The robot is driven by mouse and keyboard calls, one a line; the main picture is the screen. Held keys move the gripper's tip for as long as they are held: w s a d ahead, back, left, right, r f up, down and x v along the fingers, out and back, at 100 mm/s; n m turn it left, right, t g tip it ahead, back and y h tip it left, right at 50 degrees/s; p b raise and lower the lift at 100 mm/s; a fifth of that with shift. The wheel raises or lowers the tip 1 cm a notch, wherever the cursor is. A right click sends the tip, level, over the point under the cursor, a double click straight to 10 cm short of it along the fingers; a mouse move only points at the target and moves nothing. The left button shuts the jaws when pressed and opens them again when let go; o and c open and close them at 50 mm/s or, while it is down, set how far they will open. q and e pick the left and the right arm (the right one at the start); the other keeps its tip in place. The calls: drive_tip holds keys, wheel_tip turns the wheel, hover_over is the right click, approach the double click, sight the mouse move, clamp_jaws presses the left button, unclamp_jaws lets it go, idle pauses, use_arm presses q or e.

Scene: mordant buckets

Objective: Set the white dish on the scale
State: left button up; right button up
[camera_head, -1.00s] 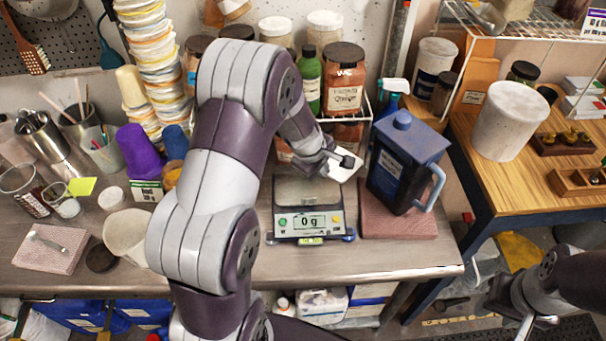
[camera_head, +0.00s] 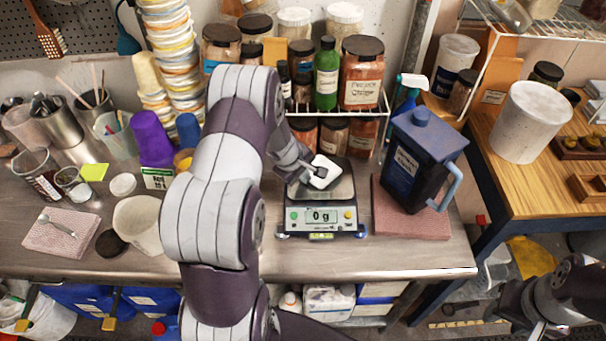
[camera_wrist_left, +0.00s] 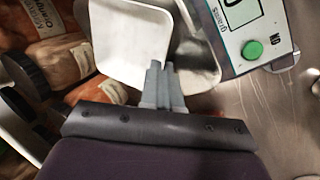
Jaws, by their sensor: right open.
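The white dish (camera_head: 323,171) is a small square dish with rounded corners. My left gripper (camera_head: 304,175) is shut on its edge and holds it over the metal plate of the scale (camera_head: 320,217). The scale display reads 0 g. In the left wrist view the dish (camera_wrist_left: 130,42) is beside the closed fingertips (camera_wrist_left: 162,68), with the scale (camera_wrist_left: 240,40) at the upper right. I cannot tell how large the gap beneath the dish is. My right gripper (camera_head: 535,325) is at the lower right, away from the bench, open and partly cut off.
A dark blue jug (camera_head: 415,160) stands on a pink mat (camera_head: 410,222) right of the scale. A wire rack of jars (camera_head: 360,75) is behind the scale. The bench front before the scale is clear.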

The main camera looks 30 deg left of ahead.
use_arm(q)
drive_tip(key=o, duration=0.4)
